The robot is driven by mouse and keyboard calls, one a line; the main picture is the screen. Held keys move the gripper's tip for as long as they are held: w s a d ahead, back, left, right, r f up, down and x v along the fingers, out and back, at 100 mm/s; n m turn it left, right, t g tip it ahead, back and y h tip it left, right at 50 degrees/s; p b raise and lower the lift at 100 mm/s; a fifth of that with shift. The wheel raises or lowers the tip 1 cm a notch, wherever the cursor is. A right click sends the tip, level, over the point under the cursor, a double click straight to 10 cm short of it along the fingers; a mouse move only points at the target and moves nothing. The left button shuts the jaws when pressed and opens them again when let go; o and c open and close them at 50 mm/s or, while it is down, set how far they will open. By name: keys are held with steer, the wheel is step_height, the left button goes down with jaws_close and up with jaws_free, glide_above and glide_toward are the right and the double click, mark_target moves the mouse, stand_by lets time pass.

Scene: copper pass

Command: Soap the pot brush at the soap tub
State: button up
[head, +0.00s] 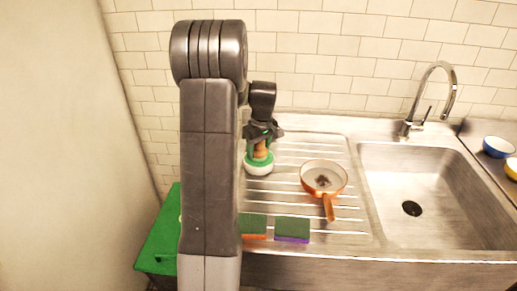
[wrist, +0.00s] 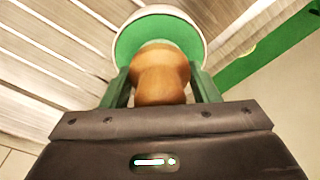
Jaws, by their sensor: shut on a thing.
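My gripper (head: 262,140) is shut on the pot brush (head: 259,166) above the left part of the ribbed drainboard. The brush has a wooden handle, a green head and a white underside. In the wrist view, the wooden handle of the brush (wrist: 161,75) sits between my two fingers, with the green and white head beyond. The head points downward; I cannot tell whether it touches the drainboard. I cannot make out a soap tub in either view; my arm hides part of the left side.
A copper pan (head: 312,184) with a dark stain lies on the drainboard (head: 350,225). Two green-topped sponges, one orange-based (head: 253,226) and one purple-based (head: 292,229), lie along the front. The sink (head: 440,225) and tap (head: 449,90) are right. A green box-like thing (head: 158,240) stands left.

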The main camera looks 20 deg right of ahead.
stand_by(0.6)
steer(key=shift+r+p, duration=2.5)
steer(key=shift+r, duration=1)
steer(key=shift+f, duration=0.1)
